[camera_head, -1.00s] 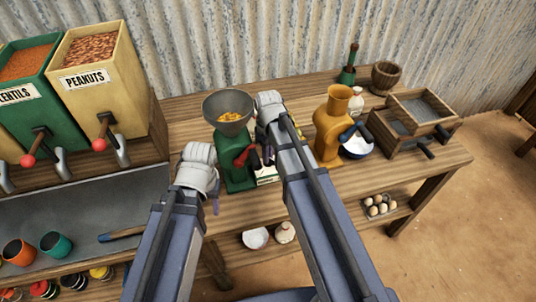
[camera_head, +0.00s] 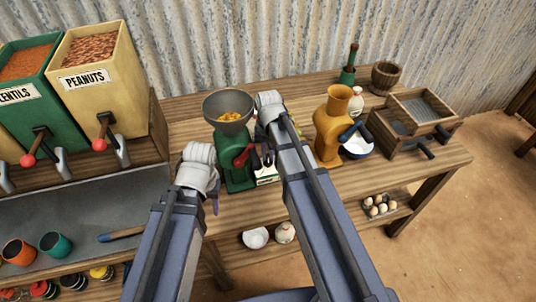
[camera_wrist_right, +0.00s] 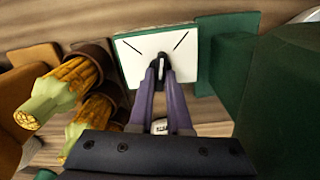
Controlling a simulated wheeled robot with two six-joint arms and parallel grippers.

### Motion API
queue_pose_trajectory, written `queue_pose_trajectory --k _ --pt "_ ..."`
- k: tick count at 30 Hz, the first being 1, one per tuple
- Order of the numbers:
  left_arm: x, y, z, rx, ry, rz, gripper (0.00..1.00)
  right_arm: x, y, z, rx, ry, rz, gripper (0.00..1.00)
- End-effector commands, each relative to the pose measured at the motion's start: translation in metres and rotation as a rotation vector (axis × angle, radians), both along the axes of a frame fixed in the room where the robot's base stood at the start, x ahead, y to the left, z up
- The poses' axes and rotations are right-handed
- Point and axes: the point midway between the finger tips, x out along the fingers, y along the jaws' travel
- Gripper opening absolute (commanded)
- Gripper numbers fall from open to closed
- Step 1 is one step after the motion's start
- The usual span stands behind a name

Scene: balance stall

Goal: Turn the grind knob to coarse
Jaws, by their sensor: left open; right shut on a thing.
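The green grinder (camera_head: 237,172) stands on the wooden table, with a grey hopper (camera_head: 229,112) of yellow grain on top and a red crank (camera_head: 243,156) on its front. In the right wrist view, a white plate (camera_wrist_right: 135,55) with two slanted black marks sits beside a green surface. A small dark knob (camera_wrist_right: 162,57) is at the plate's middle, between the marks. My right gripper (camera_wrist_right: 162,66) is shut on it, its purple fingers hiding part of it. In the head view the right arm mostly hides the knob. My left gripper (camera_head: 215,200) is open, left of the grinder, its fingers partly hidden.
Sieve boxes (camera_head: 420,105) are further right. Dispensers of lentils and peanuts (camera_head: 98,85) stand at left. Corn cobs (camera_wrist_right: 65,85) show in the right wrist view.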

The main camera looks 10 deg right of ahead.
Motion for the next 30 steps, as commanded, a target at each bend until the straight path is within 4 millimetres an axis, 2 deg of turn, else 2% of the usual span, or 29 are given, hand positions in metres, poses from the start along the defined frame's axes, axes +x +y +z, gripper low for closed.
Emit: queue_pose_trajectory --k 12,30 --pt "0.0000 0.0000 0.0000 0.000 0.000 0.000 0.50 0.0000 0.0000 0.0000 0.000 0.000 -0.244 0.00" --pt "0.0000 0.0000 0.0000 0.000 0.000 0.000 0.50 0.0000 0.0000 0.0000 0.000 0.000 -0.310 0.00"
